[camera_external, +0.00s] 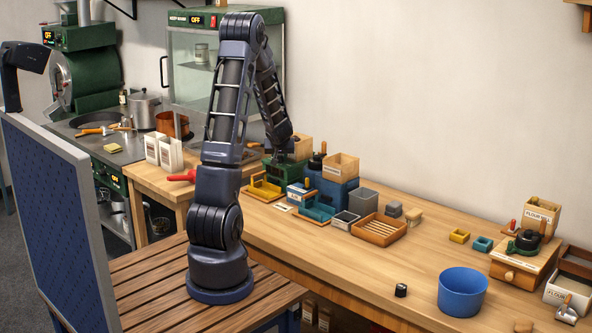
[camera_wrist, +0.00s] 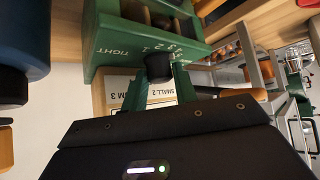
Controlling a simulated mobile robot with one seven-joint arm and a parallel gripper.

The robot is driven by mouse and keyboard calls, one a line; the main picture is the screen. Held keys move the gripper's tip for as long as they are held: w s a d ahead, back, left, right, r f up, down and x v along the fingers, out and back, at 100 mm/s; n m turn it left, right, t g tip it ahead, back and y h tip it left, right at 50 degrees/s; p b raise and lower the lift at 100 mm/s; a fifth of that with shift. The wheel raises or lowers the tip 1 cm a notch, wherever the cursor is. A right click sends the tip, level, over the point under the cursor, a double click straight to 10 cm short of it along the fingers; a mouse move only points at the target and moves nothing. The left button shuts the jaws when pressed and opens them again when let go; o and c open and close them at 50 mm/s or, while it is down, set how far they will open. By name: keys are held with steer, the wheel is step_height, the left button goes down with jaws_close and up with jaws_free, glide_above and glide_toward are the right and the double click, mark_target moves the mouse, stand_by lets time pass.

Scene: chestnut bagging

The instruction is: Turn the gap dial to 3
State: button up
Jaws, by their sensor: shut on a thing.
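The gap dial (camera_wrist: 158,66) is a small black knob on the front of a green machine (camera_wrist: 103,30) in the wrist view. White marks reading TIGHT and a row of small numbers are printed on the green face by the knob. My gripper (camera_wrist: 158,78) has its two green fingers closed on either side of the knob. I cannot tell which number the dial points at. In the external view the green machine (camera_external: 273,175) stands at the back of the bench, under my gripper (camera_external: 284,158); the dial is hidden there.
In the external view a blue box with a wooden hopper (camera_external: 341,166) stands close right of the green machine. A yellow tray (camera_external: 262,187) lies in front of it. White bags (camera_external: 170,155) stand to the left.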

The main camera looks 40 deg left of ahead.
steer(key=o, duration=1)
steer(key=shift+c, duration=0.2)
steer(key=shift+s+a+m+t+h, duration=0.15)
steer(key=shift+m+t+h, duration=0.4)
steer(key=shift+m+h, duration=0.7)
steer(key=shift+a+m+t+h, duration=0.15)
steer(key=shift+m+t+h, duration=0.5)
steer(key=shift+m, duration=1.1)
steer(key=v, duration=1)
steer(key=shift+s+r, duration=0.25)
steer(key=shift+r, duration=0.05)
